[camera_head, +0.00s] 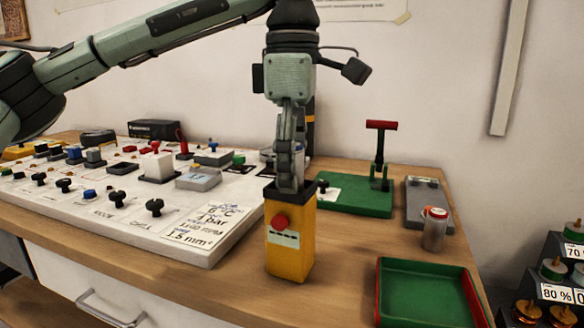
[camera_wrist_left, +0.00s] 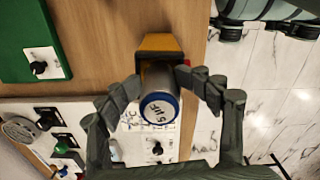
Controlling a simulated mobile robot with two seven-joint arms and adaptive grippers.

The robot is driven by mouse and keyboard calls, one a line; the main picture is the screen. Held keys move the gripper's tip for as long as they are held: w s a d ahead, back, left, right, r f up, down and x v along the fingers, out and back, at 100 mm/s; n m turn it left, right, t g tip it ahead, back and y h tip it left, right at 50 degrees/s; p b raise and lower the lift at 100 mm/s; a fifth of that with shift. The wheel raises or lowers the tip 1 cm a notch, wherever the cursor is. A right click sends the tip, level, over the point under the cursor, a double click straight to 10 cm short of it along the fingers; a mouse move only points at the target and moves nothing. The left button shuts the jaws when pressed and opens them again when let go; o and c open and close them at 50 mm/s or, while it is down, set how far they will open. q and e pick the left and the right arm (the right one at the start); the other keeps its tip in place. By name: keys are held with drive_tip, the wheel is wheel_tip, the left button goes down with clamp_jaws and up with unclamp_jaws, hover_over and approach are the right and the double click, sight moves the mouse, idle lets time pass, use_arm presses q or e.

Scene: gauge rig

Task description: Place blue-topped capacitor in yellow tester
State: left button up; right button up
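The yellow tester (camera_head: 290,250) stands upright on the table in the head view, with a red button on its front and a dark top rim. In the left wrist view the tester (camera_wrist_left: 160,43) lies behind the capacitor. The blue-topped capacitor (camera_wrist_left: 159,106) is a silver cylinder with a blue-rimmed, labelled end. My left gripper (camera_head: 291,187) points down at the tester's top, and its fingertips (camera_wrist_left: 158,80) lie against both sides of the capacitor. The capacitor is lined up with the tester's opening; how deep it sits is hidden. My right gripper is not in view.
A white panel (camera_head: 205,247) with knobs and blocks fills the left. Behind the tester is a green base (camera_head: 345,205) with a red-handled lever. A red-lidded jar (camera_head: 434,232), a grey block (camera_head: 428,195) and a green tray (camera_head: 381,300) stand to the right. Some bare wood lies between.

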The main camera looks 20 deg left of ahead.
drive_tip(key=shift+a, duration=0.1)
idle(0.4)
use_arm(q)
drive_tip(key=shift+r, duration=0.15)
drive_tip(key=shift+w+r+p, duration=0.15)
drive_tip(key=shift+r+p, duration=0.35)
drive_tip(key=shift+r, duration=0.45)
wheel_tip(320, 180, up, 7)
drive_tip(key=shift+f+p, duration=0.15)
drive_tip(key=shift+p, duration=0.4)
wheel_tip(320, 180, up, 4)
drive_tip(key=shift+p, duration=0.65)
drive_tip(key=shift+r, duration=0.2)
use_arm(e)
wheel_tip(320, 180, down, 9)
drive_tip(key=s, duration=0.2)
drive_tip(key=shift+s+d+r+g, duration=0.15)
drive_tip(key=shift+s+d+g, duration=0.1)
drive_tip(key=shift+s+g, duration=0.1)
